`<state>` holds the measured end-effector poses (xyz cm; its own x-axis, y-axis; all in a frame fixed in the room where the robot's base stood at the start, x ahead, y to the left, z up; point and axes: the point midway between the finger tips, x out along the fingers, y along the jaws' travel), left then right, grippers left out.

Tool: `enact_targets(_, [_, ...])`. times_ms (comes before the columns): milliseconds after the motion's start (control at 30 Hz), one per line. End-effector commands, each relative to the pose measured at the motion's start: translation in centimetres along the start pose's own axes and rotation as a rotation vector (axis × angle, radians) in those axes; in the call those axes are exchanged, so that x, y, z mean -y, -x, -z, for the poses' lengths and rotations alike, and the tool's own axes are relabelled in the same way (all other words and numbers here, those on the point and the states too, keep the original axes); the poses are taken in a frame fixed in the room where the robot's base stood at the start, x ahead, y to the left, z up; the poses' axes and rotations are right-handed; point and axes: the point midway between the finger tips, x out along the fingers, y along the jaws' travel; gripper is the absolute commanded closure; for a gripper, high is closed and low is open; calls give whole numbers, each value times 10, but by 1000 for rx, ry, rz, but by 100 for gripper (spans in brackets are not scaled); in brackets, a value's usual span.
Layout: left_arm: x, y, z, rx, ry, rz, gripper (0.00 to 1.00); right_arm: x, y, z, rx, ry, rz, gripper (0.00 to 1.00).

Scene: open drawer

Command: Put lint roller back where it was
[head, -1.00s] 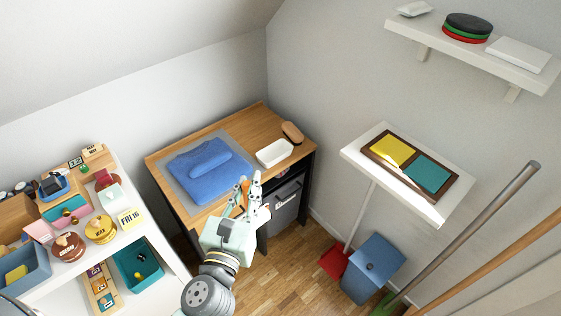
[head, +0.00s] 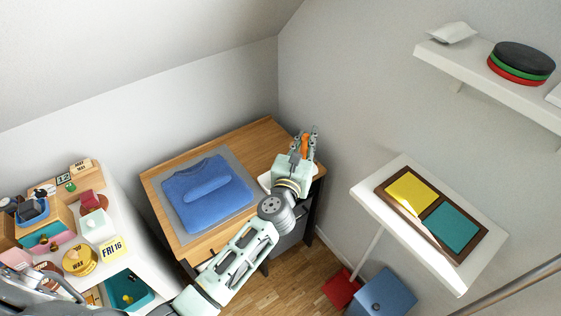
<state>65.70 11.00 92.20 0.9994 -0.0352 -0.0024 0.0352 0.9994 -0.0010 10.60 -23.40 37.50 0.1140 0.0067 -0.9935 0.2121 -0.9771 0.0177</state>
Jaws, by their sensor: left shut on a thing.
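My left gripper (head: 306,138) is over the back right corner of the wooden desk (head: 262,141), fingers pointing up and away. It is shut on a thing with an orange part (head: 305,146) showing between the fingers. This may be the lint roller, but most of it is hidden. A white tray (head: 264,181) is on the desk's right side, largely covered by my gripper and wrist. The dark grey drawer unit (head: 291,238) under the desk is partly hidden by my arm. My right gripper is not in view.
A folded blue sweater (head: 207,190) lies on a grey mat on the desk. A crowded white shelf unit (head: 125,235) stands left. A white stand (head: 462,283) with yellow and teal pads, a blue bin (head: 385,294) and a wall shelf (head: 482,82) are right.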

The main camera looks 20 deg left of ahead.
Motion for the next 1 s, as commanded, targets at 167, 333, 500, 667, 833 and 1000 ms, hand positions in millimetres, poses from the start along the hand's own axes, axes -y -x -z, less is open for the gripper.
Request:
enact_targets(167, [-42, -15, 30, 1, -6, -3, 100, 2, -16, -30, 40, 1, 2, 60])
enact_targets(333, [-73, -27, 50, 1, -4, -2, 100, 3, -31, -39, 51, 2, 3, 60])
enact_targets(500, [-88, -33, 57, 2, -2, -1, 100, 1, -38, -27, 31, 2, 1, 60])
enact_targets(667, [-90, -34, 65, 1, -1, 0, 100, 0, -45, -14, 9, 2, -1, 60])
enact_targets(833, [-90, -33, 89, 1, -2, 0, 100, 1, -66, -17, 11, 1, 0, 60])
enact_targets(1000, [-90, -33, 99, 2, -1, 0, 100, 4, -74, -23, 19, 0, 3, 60])
